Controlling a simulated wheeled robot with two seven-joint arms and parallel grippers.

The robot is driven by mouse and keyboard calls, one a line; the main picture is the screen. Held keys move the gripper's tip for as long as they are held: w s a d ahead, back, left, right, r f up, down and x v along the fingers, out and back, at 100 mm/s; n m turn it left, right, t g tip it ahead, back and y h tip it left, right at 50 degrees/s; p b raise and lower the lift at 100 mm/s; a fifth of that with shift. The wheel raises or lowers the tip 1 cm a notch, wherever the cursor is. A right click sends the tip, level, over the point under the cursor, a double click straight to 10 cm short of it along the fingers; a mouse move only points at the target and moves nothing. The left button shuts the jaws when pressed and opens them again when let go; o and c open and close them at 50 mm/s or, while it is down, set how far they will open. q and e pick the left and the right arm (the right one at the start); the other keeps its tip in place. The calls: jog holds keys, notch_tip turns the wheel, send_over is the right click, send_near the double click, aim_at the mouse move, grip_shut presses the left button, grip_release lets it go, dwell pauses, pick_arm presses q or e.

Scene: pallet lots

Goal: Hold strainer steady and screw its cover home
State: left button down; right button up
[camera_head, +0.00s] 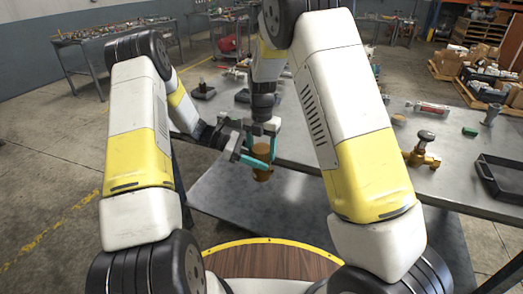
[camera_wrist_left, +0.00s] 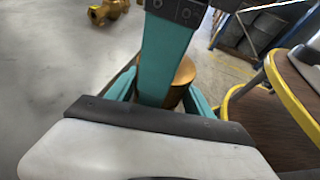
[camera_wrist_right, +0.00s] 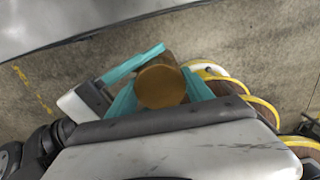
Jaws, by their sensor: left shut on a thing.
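The brass strainer (camera_head: 263,174) is held upright over the front edge of the metal bench, with a round brass top. My left gripper (camera_head: 256,161) comes in from the left, shut on the strainer's side. My right gripper (camera_head: 263,138) points down from above, its teal fingers apart on either side of the top. The right wrist view looks down on the brass round face (camera_wrist_right: 161,87), flanked by teal fingers. The left wrist view shows only part of the brass (camera_wrist_left: 184,74), behind a teal finger. I cannot make out a seam between cover and body.
A brass valve (camera_head: 423,150) stands on the bench at right, with a black tray (camera_head: 500,176) at the far right edge. Small parts lie further back. A round wooden top with a yellow rim (camera_head: 270,241) is at the front.

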jog(key=c, duration=0.7)
jog(key=o, duration=1.4)
jog(key=shift+o, duration=0.2)
jog(key=shift+r, duration=0.1)
jog(key=shift+r, duration=2.15)
jog(key=o, duration=0.4)
jog(key=shift+r, duration=0.1)
notch_tip(320, 180, up, 12)
jog(key=shift+f, duration=0.1)
